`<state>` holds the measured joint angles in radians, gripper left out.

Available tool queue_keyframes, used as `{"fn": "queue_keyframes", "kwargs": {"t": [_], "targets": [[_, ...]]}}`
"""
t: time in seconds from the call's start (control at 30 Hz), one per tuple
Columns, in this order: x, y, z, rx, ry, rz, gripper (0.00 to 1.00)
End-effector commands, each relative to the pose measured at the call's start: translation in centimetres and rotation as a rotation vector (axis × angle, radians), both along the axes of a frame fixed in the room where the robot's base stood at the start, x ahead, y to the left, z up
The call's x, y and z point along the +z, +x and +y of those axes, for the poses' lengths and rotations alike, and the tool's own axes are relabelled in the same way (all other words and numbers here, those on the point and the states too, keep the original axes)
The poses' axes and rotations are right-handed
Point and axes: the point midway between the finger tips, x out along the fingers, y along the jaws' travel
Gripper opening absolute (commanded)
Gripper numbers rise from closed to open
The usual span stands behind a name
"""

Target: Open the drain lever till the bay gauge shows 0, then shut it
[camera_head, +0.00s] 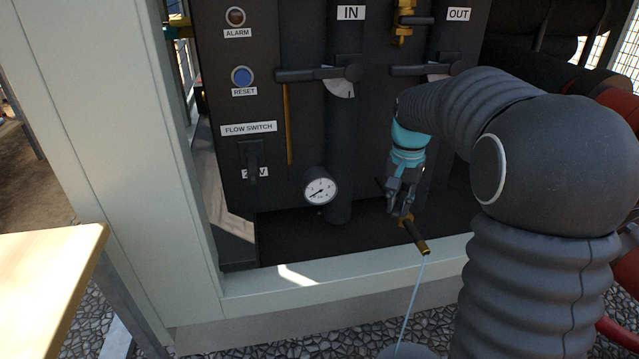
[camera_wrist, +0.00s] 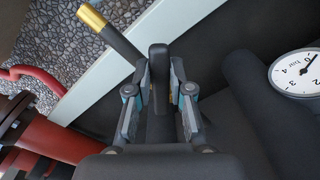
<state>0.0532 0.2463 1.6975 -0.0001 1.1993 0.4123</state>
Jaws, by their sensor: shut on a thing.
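The drain lever (camera_wrist: 159,62) is a dark bar between the fingers of my gripper (camera_wrist: 162,85) in the wrist view. In the head view my gripper (camera_head: 400,200) is at the drain valve, low on the chiller front, and hides most of the lever. The drain spout (camera_head: 415,236) has a brass end and points down towards the front; it also shows in the wrist view (camera_wrist: 108,32). A thin pale-blue stream (camera_head: 411,305) runs from its end. The bay gauge (camera_head: 320,186) is round and white; its needle points lower left, but I cannot read the value surely.
The IN lever (camera_head: 305,74) and OUT lever (camera_head: 415,70) lie horizontal above. The alarm lamp (camera_head: 235,16), blue reset button (camera_head: 242,75) and flow switch (camera_head: 251,155) are at left. A pale frame sill (camera_head: 330,282) runs below; a wooden top (camera_head: 45,270) stands at lower left.

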Motion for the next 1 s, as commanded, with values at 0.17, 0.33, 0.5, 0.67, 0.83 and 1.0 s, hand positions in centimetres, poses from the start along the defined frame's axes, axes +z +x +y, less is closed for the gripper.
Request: {"fn": "queue_keyframes", "kwargs": {"t": [0.17,0.33,0.5,0.67,0.83,1.0], "targets": [[0.2,-0.2,-0.8,0.126,-0.001,-0.005,0.0],[0.1,-0.2,-0.8,0.133,-0.002,-0.006,0.0],[0.1,-0.2,-0.7,0.132,-0.002,-0.006,0.0],[0.3,0.0,-0.4,0.082,-0.001,-0.005,0.0],[0.3,0.6,0.8,-0.153,-0.001,-0.005,0.0],[0.0,1.8,2.0,-0.443,0.0,-0.006,0.0]]}}
